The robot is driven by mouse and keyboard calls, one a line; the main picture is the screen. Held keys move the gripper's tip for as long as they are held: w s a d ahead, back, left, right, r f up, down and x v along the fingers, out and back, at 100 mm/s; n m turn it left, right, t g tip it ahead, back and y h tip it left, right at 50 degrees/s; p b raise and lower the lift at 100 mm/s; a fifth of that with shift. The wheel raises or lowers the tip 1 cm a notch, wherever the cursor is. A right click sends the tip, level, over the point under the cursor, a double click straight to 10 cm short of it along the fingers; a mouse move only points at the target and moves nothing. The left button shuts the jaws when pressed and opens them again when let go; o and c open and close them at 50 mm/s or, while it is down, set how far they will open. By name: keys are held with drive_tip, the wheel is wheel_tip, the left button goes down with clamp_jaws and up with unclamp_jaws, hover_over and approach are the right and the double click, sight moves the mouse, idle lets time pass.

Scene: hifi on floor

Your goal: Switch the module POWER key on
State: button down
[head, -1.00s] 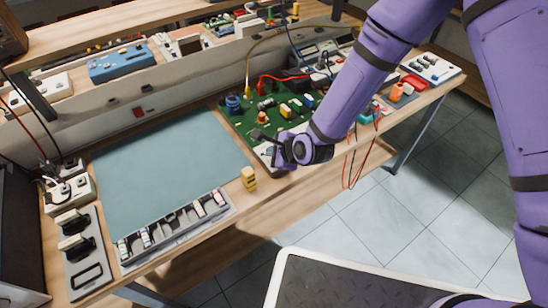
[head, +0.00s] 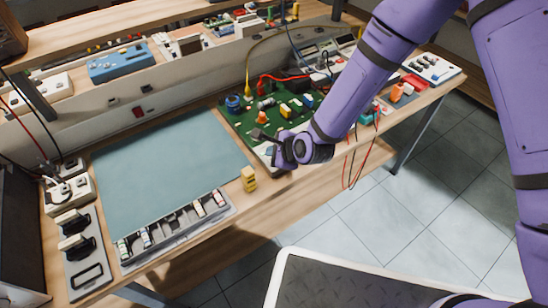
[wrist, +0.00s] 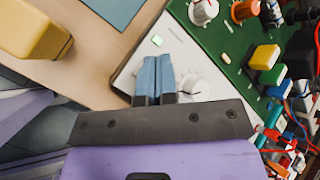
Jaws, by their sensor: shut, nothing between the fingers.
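The module is a green board (head: 232,113) with a white front panel (wrist: 133,62) on the bench. On the panel, the wrist view shows a small green square (wrist: 157,40) and a white knob (wrist: 195,87). I cannot read any label, so I cannot tell for sure which part is the POWER key. My gripper (wrist: 158,60) is shut and empty, its blue-grey fingertips over the panel just below the green square. I cannot tell whether they touch it. In the head view my gripper (head: 258,135) reaches over the module's front part, and my wrist hides some of the panel.
A yellow block (head: 248,178) stands left of the panel by the bench edge. A blue-green mat (head: 165,175) lies left. On the board are an orange knob (wrist: 245,10), yellow block (wrist: 264,57) and several coloured parts. Red leads (head: 350,172) hang over the front edge at right.

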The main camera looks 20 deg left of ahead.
drive_tip(key=shift+r, duration=3)
